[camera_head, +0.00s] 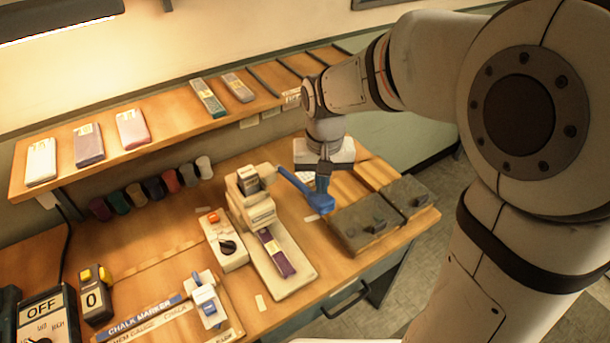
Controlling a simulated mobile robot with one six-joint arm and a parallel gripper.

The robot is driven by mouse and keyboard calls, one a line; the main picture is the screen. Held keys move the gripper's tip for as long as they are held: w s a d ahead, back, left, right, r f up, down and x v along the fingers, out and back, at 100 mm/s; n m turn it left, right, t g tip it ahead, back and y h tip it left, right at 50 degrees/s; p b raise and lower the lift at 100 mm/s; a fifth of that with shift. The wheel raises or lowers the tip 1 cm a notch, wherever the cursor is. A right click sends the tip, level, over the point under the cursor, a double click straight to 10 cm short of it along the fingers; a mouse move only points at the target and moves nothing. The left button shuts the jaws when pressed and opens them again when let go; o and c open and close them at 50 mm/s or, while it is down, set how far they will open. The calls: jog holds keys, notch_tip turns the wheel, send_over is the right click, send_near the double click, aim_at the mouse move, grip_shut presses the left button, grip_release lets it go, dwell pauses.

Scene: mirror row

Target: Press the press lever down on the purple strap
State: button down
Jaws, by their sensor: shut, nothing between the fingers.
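The press (249,205) stands on the workbench near the middle of the view, with a cream body and a long pale base plate. Its blue press lever (293,181) reaches out to the right and slopes down to a wide blue end. The purple strap (276,254) lies along the base plate, with a pale label on it; its far end runs up to the press head. My gripper (322,186) is shut and points down at the lever's outer end. I cannot tell whether its fingertips touch the lever or sit just behind it.
Dark plates (365,225) lie to the right, near the bench edge. A shelf (175,132) with several straps runs behind. Spools (153,188) line the wall. A blue-topped device (206,300) sits in front.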

notch_tip(320, 180, up, 6)
jog(key=p, duration=0.3)
jog(key=shift+f+p, duration=0.15)
jog(key=shift+p, duration=0.2)
jog(key=s+d+r+t, duration=0.3)
jog(key=s+d+r, duration=0.1)
jog(key=s+d, duration=0.9)
jog(key=shift+r+m, duration=0.15)
jog(key=shift+m, duration=0.25)
dwell(0.9)
